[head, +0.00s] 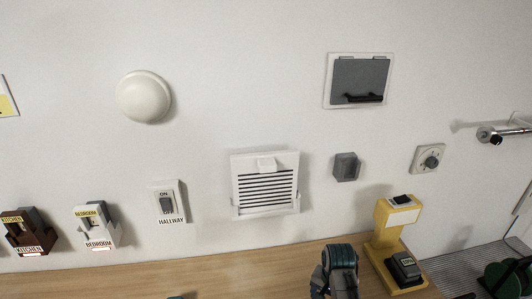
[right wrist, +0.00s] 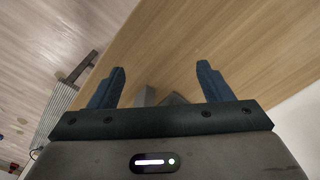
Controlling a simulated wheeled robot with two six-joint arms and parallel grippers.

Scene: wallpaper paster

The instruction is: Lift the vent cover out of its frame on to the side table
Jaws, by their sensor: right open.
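The white vent cover (head: 266,188) with dark slots sits upright in its frame on the wall, with a small raised tab at its top. The wooden table top (head: 130,284) runs below it along the wall. My right gripper (right wrist: 160,68) is open over the wood in the right wrist view, with nothing held between its fingers. In the head view a teal and dark part of my right arm shows at the bottom, below and right of the vent, apart from it. Only a teal sliver, perhaps my left gripper (head: 176,297), shows at the bottom edge.
A yellow stand (head: 387,235) is on the table's right end. A grey hatch (head: 360,80), a white dome (head: 144,97), a hallway switch (head: 167,202), a grey box (head: 346,167) and a dial (head: 428,159) are on the wall. Bare wood lies left of my right arm.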

